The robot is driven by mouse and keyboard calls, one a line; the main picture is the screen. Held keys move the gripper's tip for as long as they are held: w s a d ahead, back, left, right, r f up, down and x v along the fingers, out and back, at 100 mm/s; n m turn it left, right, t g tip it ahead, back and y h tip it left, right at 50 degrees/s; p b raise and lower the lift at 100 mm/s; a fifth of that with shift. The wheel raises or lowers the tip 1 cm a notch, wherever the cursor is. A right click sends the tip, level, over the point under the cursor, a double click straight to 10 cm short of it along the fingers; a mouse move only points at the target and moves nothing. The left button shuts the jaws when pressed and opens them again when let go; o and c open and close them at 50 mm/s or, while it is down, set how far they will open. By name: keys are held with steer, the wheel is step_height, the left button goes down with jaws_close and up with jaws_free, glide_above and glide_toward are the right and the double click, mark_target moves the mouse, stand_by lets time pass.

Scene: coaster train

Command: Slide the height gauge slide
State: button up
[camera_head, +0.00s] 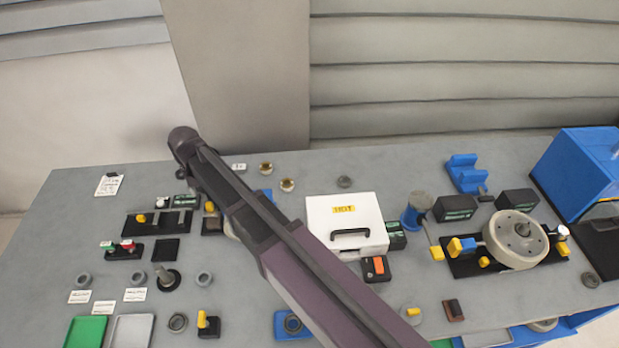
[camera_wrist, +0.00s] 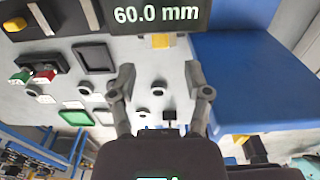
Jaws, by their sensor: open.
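In the wrist view a black display (camera_wrist: 155,15) reads "60.0 mm". A small yellow block (camera_wrist: 160,41) sits just below it; it looks like the gauge's slide, but I cannot be sure. My gripper (camera_wrist: 160,77) is open, with one finger on each side and nothing between the tips. The yellow block lies beyond the fingertips, roughly centred between them, with no visible contact. In the head view my arm crosses the middle of the table and hides my gripper and part of the gauge area. A dark block (camera_head: 212,224) shows beside the arm there.
A large blue block (camera_wrist: 250,75) stands close to the right finger. Left are a black tray (camera_wrist: 96,57), a red-and-green switch box (camera_wrist: 37,72) and a plate with a yellow knob (camera_head: 141,217). A white case (camera_head: 346,212) stands right of my arm.

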mark_target(208, 204)
steer(key=shift+w+d+r+m, duration=0.1)
steer(key=shift+w+d+m, duration=0.35)
steer(key=shift+d+m, duration=3.9)
steer(key=shift+w+d+m, duration=0.4)
steer(key=shift+d+m, duration=2.45)
steer(key=shift+d, duration=2.95)
steer(key=shift+w+d+r+m, duration=0.1)
steer(key=shift+w+d+m, duration=0.35)
steer(key=shift+d+m, duration=3.9)
steer(key=shift+d+n, duration=0.75)
steer(key=shift+s+d+f+m, duration=0.15)
steer(key=shift+d+m, duration=0.15)
steer(key=shift+d, duration=0.15)
steer(key=s+d+m+b, duration=0.1)
steer(key=s+d+m, duration=0.1)
steer(key=d+m, duration=0.2)
steer(key=s+d+f+m, duration=0.1)
steer(key=s+d+m, duration=0.1)
steer(key=d+m, duration=0.3)
steer(key=s+d+f+m+b, duration=0.1)
steer(key=s+d+m, duration=0.1)
steer(key=d+m, duration=0.3)
steer(key=shift+s+d+b, duration=0.15)
steer(key=shift+d+b, duration=0.15)
steer(key=shift+d, duration=0.75)
steer(key=shift+s+d+m, duration=0.2)
steer(key=shift+d+m, duration=0.25)
steer(key=shift+m, duration=0.05)
